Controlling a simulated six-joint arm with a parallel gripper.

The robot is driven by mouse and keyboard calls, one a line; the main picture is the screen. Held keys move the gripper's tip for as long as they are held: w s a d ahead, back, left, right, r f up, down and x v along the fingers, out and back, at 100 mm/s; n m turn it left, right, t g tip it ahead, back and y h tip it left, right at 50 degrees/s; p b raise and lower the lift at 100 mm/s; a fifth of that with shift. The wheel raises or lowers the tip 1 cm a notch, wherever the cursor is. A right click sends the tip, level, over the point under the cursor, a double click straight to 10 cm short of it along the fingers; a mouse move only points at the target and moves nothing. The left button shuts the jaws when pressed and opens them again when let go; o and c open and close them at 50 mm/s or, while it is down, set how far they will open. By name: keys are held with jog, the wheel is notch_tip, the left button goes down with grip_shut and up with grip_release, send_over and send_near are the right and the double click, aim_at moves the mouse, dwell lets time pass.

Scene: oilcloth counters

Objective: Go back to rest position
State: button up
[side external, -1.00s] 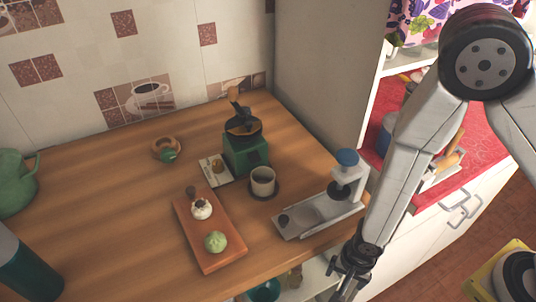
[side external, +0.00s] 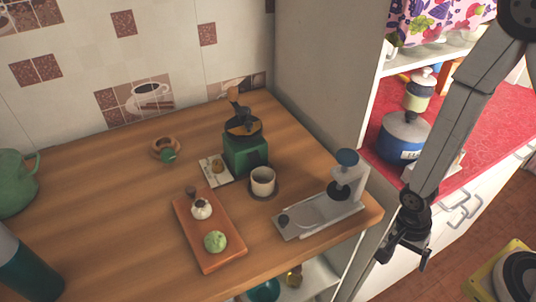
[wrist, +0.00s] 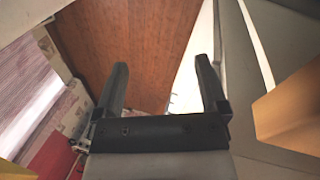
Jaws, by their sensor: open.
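My gripper (side external: 402,258) hangs at the right of the side external view, past the right edge of the wooden counter (side external: 120,200) and in front of the white cabinet. In the wrist view my gripper (wrist: 165,90) shows its two dark fingers spread apart with nothing between them. It is open and touches no object. My arm comes down from the top right corner.
On the wooden counter stand a green grinder (side external: 245,152), a cup (side external: 263,181), a grey press stand (side external: 322,213) and an orange-brown board (side external: 209,235) with small items. A blue pot (side external: 402,138) stands on the red counter (side external: 495,105). Space around the gripper looks clear.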

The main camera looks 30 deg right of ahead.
jog(key=w+d+r+n+t, duration=0.2)
jog(key=w+r+n, duration=0.2)
jog(key=r+n, duration=0.3)
jog(key=w+d+r+n+t, duration=0.2)
jog(key=w+r+n+t, duration=0.1)
jog(key=w+r+n, duration=0.2)
jog(key=shift+w+r+n+y, duration=0.15)
jog(key=shift+r+n+y, duration=0.15)
jog(key=shift+r+n, duration=1.15)
